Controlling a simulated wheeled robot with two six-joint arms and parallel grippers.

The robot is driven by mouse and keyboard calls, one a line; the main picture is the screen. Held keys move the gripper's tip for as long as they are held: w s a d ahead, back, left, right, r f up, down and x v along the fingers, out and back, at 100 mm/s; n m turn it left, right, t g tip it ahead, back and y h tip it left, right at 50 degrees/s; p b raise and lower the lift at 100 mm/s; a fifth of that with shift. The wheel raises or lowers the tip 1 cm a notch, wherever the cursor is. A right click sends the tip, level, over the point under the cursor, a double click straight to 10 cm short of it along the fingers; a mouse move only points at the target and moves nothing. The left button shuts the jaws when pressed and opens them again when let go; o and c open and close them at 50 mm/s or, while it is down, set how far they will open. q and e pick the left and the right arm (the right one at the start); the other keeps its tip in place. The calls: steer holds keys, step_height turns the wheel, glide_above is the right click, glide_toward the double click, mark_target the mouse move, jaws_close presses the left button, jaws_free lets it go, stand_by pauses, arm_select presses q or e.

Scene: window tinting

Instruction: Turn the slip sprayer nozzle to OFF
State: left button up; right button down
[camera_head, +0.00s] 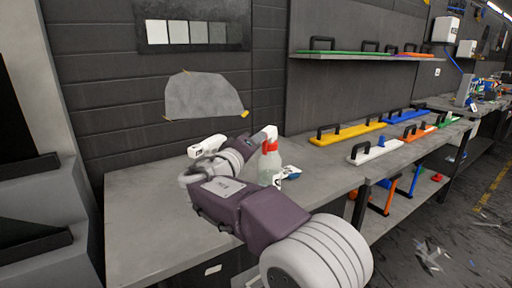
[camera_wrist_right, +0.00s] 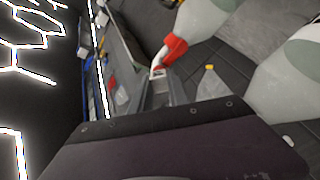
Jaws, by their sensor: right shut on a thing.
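A spray bottle with a red collar and trigger and a pale translucent body (camera_head: 269,166) stands upright on the workbench. Its white head is at the right gripper (camera_head: 258,138). In the right wrist view the red part (camera_wrist_right: 172,48) of this sprayer leads to a small white nozzle (camera_wrist_right: 157,72). My right gripper's fingers (camera_wrist_right: 158,88) are shut on that nozzle. A second sprayer with a white head (camera_head: 208,146) stands behind my right arm, its body mostly hidden. No readable ON or OFF mark shows on the nozzle. My left gripper is not in view.
The grey workbench (camera_head: 140,215) has clear surface at left. A small blue and white item (camera_head: 291,172) lies right of the bottle. Yellow (camera_head: 345,133) and white (camera_head: 375,152) handled tools lie further right. A grey film sheet (camera_head: 205,95) is on the wall behind.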

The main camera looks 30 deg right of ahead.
steer(key=shift+f+n+p, duration=0.1)
steer(key=shift+n+p, duration=5.6)
steer(key=shift+n, duration=7)
steer(key=c, duration=1.2)
jaws_free()
steer(key=shift+c, duration=0.2)
